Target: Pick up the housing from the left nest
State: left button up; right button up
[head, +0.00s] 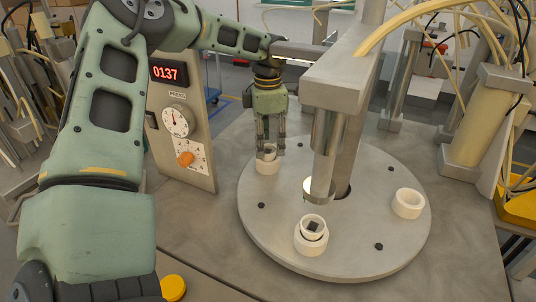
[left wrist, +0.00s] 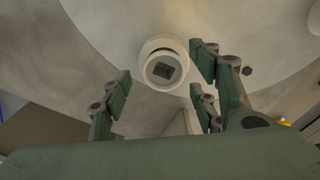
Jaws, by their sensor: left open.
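My left gripper (head: 270,147) points down over the left nest (head: 267,167), a white ring on the round turntable. It is open, with its fingers around or just above the housing (head: 269,154), a small pale cup standing in that nest; the fingers partly hide it in the head view. In the left wrist view the housing (left wrist: 164,69) shows as a round white cup with a dark square inside. The fingers (left wrist: 160,90) stand apart on both sides of it; contact cannot be told. My right gripper is not in view.
The grey turntable (head: 370,240) also carries a front nest (head: 310,246) with a similar cup in it and a right nest (head: 408,204) that looks empty. A metal press column (head: 325,150) stands close right of my gripper. A control panel (head: 180,130) reading 0137 stands at left.

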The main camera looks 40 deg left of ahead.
pick_arm(q)
notch_tip(320, 180, down, 2)
jog(key=shift+f, duration=0.1)
jog(key=c, duration=1)
